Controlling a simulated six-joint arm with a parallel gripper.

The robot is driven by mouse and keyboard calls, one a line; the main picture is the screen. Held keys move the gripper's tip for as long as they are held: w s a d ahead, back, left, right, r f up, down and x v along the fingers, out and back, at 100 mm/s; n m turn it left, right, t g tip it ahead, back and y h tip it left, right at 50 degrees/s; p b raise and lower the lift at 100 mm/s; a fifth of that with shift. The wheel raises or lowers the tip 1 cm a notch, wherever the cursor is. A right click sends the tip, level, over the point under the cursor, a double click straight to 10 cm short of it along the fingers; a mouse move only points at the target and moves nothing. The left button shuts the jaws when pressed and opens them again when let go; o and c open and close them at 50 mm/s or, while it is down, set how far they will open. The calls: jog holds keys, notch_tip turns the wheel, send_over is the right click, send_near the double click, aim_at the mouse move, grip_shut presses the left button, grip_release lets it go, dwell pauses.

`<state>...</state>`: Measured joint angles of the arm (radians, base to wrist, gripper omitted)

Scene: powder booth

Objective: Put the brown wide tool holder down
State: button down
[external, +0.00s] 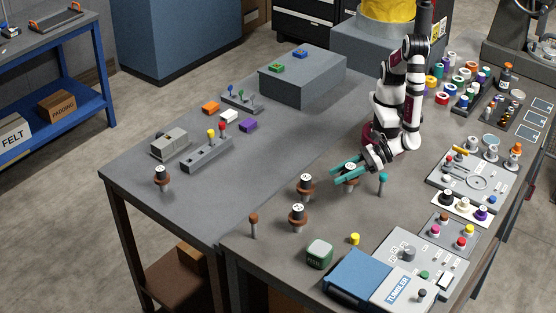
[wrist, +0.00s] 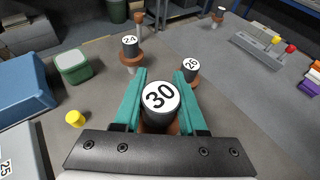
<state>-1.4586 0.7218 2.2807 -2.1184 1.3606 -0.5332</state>
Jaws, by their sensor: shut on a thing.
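My gripper (external: 346,172) has its teal fingers shut on a tool holder with a black body, a white top marked 30 and a brown flange. This holder (wrist: 160,102) is upright between the fingers in the wrist view; its top (external: 350,167) also shows in the external view. Its lower end is hidden, so I cannot tell whether it touches the table. Two similar brown-flanged holders stand close by: one marked 24 (wrist: 130,48) and one whose number looks like 26 or 20 (wrist: 190,70).
A small teal-topped peg (external: 383,180) stands just right of my gripper. A green box (external: 319,253), yellow cylinder (external: 355,239) and brown-topped peg (external: 253,222) are nearer the front. The grey table (external: 270,155) is clear to the left of my gripper.

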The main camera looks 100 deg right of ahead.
jog(key=w+d+r, duration=0.4)
jog(key=d+r, duration=0.2)
jog(key=r, duration=0.3)
jog(key=w+d+m+h, duration=0.2)
jog(key=w+d, duration=0.4)
jog(key=w, duration=0.6)
jog(key=w+d+m+h, duration=0.2)
jog(key=w+d, duration=0.4)
jog(key=w, duration=0.6)
jog(key=w+d+m+h, duration=0.1)
jog(key=w+d, duration=0.4)
jog(key=d, duration=0.4)
jog(key=w+d+m+h, duration=0.1)
jog(key=w+d, duration=0.3)
jog(key=d, duration=0.4)
notch_tip(320, 180, down, 9)
jog(key=shift+g+h, duration=0.4)
jog(key=w+a+f, duration=0.1)
jog(key=a+f, duration=0.2)
jog(key=w+a+f, duration=0.2)
jog(key=a+f, duration=0.1)
jog(key=f, duration=0.1)
jog(key=w+a+f, duration=0.2)
jog(key=a+f, duration=0.2)
jog(key=shift+w+f, duration=0.15)
jog(key=shift+f, duration=0.05)
jog(key=shift+f, duration=0.1)
